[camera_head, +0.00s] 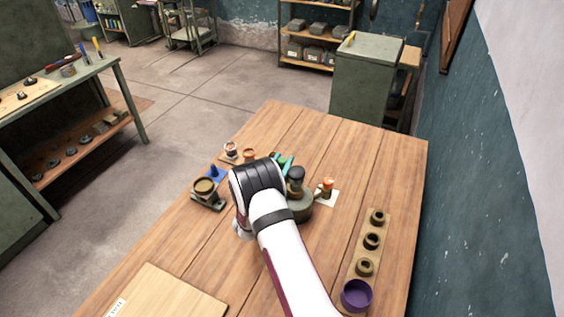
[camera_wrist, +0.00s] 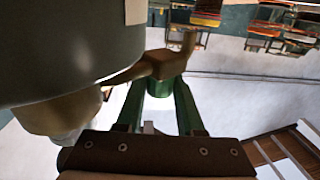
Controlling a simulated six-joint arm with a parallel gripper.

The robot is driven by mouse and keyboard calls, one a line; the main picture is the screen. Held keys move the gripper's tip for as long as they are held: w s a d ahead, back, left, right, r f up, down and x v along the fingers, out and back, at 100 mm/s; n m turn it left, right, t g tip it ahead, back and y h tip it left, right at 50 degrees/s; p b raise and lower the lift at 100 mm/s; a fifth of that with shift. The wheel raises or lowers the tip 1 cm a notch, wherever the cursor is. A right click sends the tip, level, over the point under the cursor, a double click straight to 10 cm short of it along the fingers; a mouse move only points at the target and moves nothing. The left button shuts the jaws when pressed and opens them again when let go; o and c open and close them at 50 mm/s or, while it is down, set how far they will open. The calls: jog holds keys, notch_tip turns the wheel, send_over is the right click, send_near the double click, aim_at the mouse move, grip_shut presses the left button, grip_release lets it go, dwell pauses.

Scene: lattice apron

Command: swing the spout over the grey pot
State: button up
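In the wrist view a large grey-green round body (camera_wrist: 70,45) fills the upper left. A tan-brown spout-like arm (camera_wrist: 158,66) reaches right from it, its tip bent up. My gripper (camera_wrist: 160,88) has two green fingers standing apart, with the arm's end close to their tips; I cannot tell whether they touch it. In the head view the grey-green body (camera_head: 301,207) with a dark top stands mid-table, partly hidden by my arm. A dark grey pot (camera_head: 206,198) with ochre contents stands left of my wrist; I cannot be sure it is the grey pot.
Small containers, blue (camera_head: 213,172), white-and-brown (camera_head: 231,150) and orange (camera_head: 249,155), stand beyond the dark pot. An orange-topped item (camera_head: 327,187) sits on a white square. A board with dark rings (camera_head: 371,241) and a purple bowl (camera_head: 356,297) lie right. A pale board (camera_head: 165,295) lies front left.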

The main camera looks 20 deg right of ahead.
grip_shut()
dwell(1.0)
